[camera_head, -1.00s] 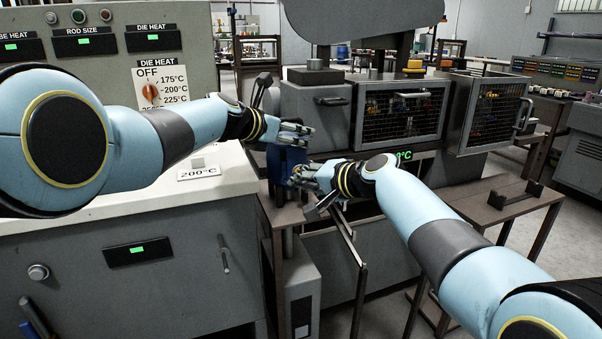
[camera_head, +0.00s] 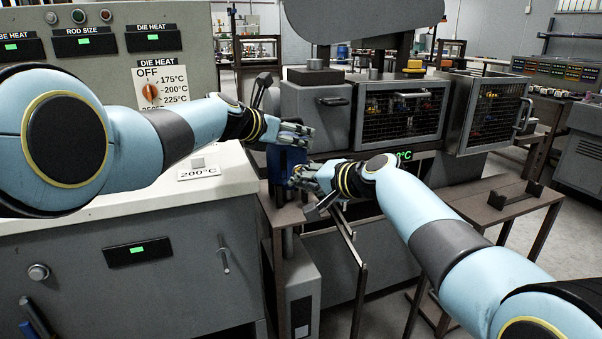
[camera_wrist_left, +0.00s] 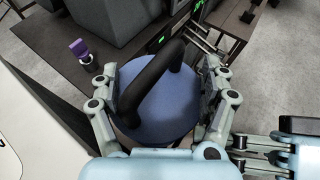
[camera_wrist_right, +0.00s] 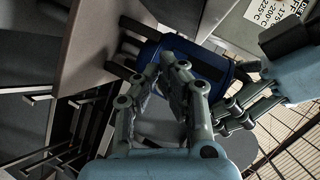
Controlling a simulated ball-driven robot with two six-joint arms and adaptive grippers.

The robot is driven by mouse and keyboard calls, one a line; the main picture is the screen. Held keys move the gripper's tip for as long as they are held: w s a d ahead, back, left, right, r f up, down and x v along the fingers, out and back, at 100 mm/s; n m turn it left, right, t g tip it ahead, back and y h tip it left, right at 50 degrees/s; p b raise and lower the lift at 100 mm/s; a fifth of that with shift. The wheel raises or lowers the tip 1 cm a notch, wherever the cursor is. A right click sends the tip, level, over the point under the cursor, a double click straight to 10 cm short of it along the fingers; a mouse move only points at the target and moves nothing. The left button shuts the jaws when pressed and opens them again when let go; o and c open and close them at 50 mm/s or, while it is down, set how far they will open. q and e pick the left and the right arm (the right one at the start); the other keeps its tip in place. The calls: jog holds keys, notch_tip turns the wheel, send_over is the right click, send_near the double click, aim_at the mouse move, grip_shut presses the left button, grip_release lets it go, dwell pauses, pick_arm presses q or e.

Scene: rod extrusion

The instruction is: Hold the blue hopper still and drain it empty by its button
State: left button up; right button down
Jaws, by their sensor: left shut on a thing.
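The blue hopper (camera_head: 281,166) stands upright at the edge of a brown table, partly hidden by both grippers in the head view. In the left wrist view its round blue lid (camera_wrist_left: 160,113) carries a thick black handle (camera_wrist_left: 152,75). My left gripper (camera_head: 304,134) is shut on the hopper, with a finger on each side of it (camera_wrist_left: 160,98). My right gripper (camera_head: 300,177) is at the hopper's near side, its fingertips together against or very close to the blue wall (camera_wrist_right: 170,60). The button is hidden, and I cannot see whether it is pressed.
A white-topped control cabinet (camera_head: 120,200) stands left of the hopper. A grey machine with a mesh cage (camera_head: 400,110) is behind. A purple piece (camera_wrist_left: 78,47) stands on a small post beyond the hopper. A brown rack (camera_head: 490,205) is at the right.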

pick_arm(q)
jog(key=shift+s+f, duration=0.15)
jog(key=shift+f, duration=0.15)
dwell(0.5)
pick_arm(e)
jog(key=shift+s+d, duration=0.25)
jog(key=shift+s, duration=0.6)
jog(key=shift+s, duration=0.1)
jog(key=s, duration=0.1)
jog(key=s+d, duration=0.1)
jog(key=s, duration=0.2)
jog(key=shift+s+d, duration=0.3)
jog(key=shift+d, duration=0.05)
dwell(0.3)
pick_arm(q)
jog(key=o, duration=1.4)
jog(key=shift+o, duration=1.2)
jog(key=shift+a, duration=0.1)
jog(key=shift+r, duration=0.1)
pick_arm(e)
jog(key=shift+w, duration=0.1)
